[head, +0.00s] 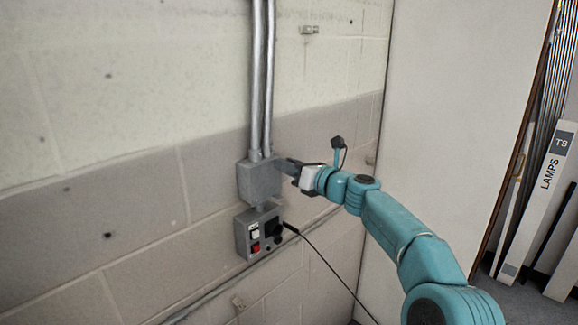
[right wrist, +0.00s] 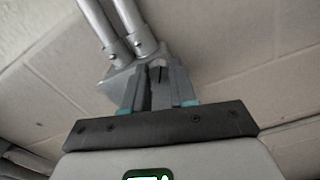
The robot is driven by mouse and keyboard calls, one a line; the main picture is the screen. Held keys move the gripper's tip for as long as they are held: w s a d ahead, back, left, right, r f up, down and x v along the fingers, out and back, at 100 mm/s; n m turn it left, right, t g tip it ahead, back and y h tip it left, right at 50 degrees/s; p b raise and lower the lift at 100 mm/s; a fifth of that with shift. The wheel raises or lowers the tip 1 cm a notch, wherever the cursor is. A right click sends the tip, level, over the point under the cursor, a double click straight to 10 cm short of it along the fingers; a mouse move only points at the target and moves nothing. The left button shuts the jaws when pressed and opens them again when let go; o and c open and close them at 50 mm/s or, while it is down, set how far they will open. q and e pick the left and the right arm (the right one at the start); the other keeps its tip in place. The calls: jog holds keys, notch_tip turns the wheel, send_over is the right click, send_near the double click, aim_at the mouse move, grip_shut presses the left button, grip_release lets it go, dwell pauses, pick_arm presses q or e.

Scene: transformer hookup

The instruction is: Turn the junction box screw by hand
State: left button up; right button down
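The grey junction box (head: 260,180) is fixed to the wall at the foot of two vertical conduits. My right gripper (head: 288,166) reaches in from the right, its fingertips at the box's right side. In the right wrist view the fingers (right wrist: 158,78) point at the grey box (right wrist: 120,75), with a narrow gap between them and a small dark mark at their tips. I cannot make out the screw, and whether the fingers grip it is unclear. My left gripper is out of view.
A control box (head: 258,232) with a red switch and a black plug with a cable hangs just below. Metal conduits (head: 262,80) rise above. A white panel (head: 455,110) stands at right, with lamp boxes (head: 540,190) beyond it. The wall left is clear.

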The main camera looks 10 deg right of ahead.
jog(key=shift+n, duration=0.3)
jog(key=shift+f+n+b, duration=0.1)
jog(key=shift+n+b, duration=3)
jog(key=shift+n, duration=13.3)
jog(key=shift+n, duration=0.3)
